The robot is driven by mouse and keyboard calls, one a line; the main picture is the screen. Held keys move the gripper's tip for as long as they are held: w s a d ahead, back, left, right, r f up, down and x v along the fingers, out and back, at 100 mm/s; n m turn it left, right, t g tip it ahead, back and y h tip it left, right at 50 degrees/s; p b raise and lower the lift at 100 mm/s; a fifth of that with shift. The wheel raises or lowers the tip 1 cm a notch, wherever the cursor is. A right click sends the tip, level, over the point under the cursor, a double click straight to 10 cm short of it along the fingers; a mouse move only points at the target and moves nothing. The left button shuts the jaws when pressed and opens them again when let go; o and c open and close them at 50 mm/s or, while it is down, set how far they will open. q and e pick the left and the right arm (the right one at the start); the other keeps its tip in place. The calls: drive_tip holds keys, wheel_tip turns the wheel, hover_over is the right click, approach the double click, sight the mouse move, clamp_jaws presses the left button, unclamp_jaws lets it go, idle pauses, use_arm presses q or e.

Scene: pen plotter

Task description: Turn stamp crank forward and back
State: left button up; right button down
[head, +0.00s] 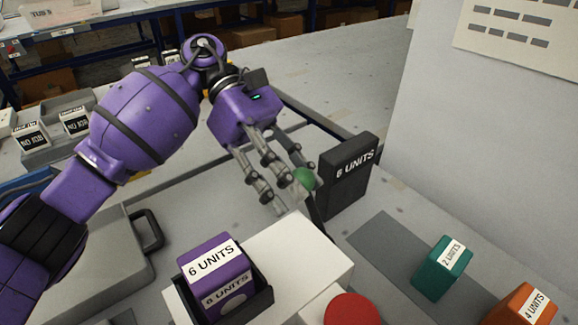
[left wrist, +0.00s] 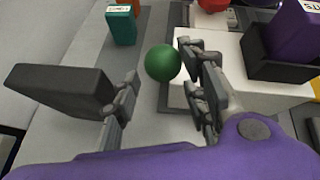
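The crank has a green ball knob (head: 305,178) on a dark lever (head: 319,213) beside the white machine body (head: 300,252). The knob (left wrist: 162,62) also shows in the left wrist view. My left gripper (head: 284,186) is open at the knob. In the left wrist view its fingers (left wrist: 165,100) are spread, with the knob in the gap toward the right finger. I cannot tell whether a finger touches the knob. My right gripper is in neither view.
A black "6 UNITS" panel (head: 346,177) stands close beside the knob. A purple "6 UNITS" block (head: 211,263) sits in a black holder. A red round button (head: 352,309), a teal block (head: 441,268) and an orange block (head: 523,304) are at the front right.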

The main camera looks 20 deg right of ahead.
use_arm(q)
drive_tip(key=shift+d+r, duration=0.1)
drive_tip(key=shift+r, duration=0.1)
drive_tip(key=v, duration=1.2)
